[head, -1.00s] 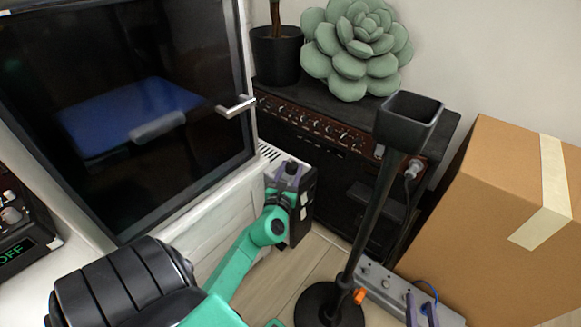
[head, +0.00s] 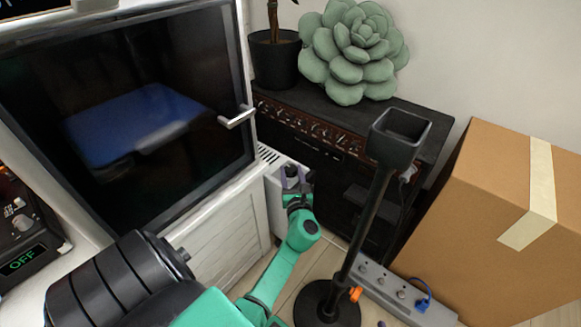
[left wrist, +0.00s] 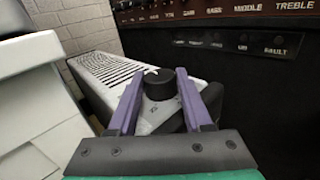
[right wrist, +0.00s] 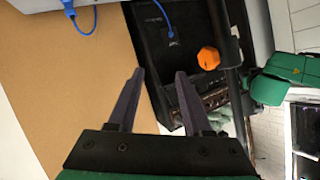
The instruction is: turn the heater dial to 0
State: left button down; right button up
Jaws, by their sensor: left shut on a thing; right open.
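The heater (left wrist: 92,72) is a light box with a slotted grille on top, standing between the white cabinet and the black amplifier. Its round black dial (left wrist: 160,84) sits at the near end of the top, with a small white pointer mark at its far edge. My left gripper (left wrist: 160,88) is shut on the dial, one purple finger on each side. In the head view the left gripper (head: 292,180) is over the heater (head: 278,205), and the dial is mostly hidden. The numbers around the dial are too small to read. My right gripper (right wrist: 158,75) is open and empty.
A black stand with a square cup (head: 402,135) rises right of my left arm. The amplifier (head: 385,190) carries a plant. A cardboard box (head: 480,200) and a power strip (head: 385,285) are at right. The cabinet door handle (head: 237,118) juts out near the heater.

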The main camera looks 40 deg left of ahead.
pick_arm(q)
jog(key=shift+w+d+f+n+g+y+b, duration=0.1)
jog(key=shift+n+g+y+b, duration=0.05)
jog(key=shift+n+g+y, duration=0.35)
jog(key=shift+f+n+g+y+b, duration=0.15)
jog(key=shift+n+g+y, duration=0.15)
jog(key=shift+g, duration=0.3)
jog(key=shift+r, duration=0.15)
jog(key=shift+c, duration=1.7)
grip_release()
jog(key=shift+r, duration=0.1)
